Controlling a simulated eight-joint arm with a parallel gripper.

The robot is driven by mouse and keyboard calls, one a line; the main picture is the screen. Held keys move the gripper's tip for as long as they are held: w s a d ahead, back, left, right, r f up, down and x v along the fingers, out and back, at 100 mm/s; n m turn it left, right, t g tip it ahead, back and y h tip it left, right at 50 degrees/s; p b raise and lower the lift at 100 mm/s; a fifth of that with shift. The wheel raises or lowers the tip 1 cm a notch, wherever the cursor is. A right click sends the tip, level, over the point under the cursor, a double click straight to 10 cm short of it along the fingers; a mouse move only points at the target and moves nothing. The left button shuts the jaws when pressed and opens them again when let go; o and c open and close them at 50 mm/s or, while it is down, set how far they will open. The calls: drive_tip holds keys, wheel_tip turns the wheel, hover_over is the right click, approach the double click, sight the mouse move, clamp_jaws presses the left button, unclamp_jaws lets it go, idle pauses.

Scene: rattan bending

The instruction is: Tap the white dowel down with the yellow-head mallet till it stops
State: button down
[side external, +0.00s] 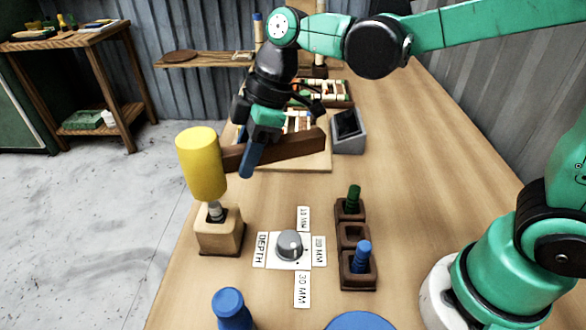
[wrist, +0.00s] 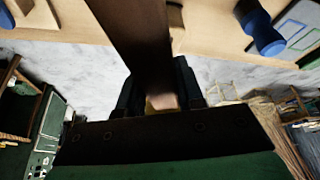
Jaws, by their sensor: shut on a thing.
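The yellow-head mallet (side external: 201,165) is in my gripper (side external: 258,148), which is shut on its brown wooden handle (side external: 297,145). In the wrist view the handle (wrist: 142,40) runs between my two dark fingers (wrist: 158,92). The yellow head hangs at the left, upright, directly above the pale dowel (side external: 215,211). The dowel stands in a light wooden block (side external: 220,240), and a short grey-white length shows above it. The head's lower end hides the dowel's top, so I cannot tell whether they touch.
A grey dial (side external: 289,245) with DEPTH and MM labels lies right of the block. A dark rack (side external: 352,235) holds a green peg (side external: 353,197) and a blue peg (side external: 361,256). A blue object (side external: 231,308) stands in front. A grey bin (side external: 348,135) stands behind.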

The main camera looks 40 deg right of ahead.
wheel_tip(320, 180, down, 3)
drive_tip(key=shift+f, duration=0.2)
idle(0.4)
drive_tip(key=shift+r, duration=1.8)
drive_tip(key=shift+f, duration=0.1)
drive_tip(key=shift+f, duration=0.25)
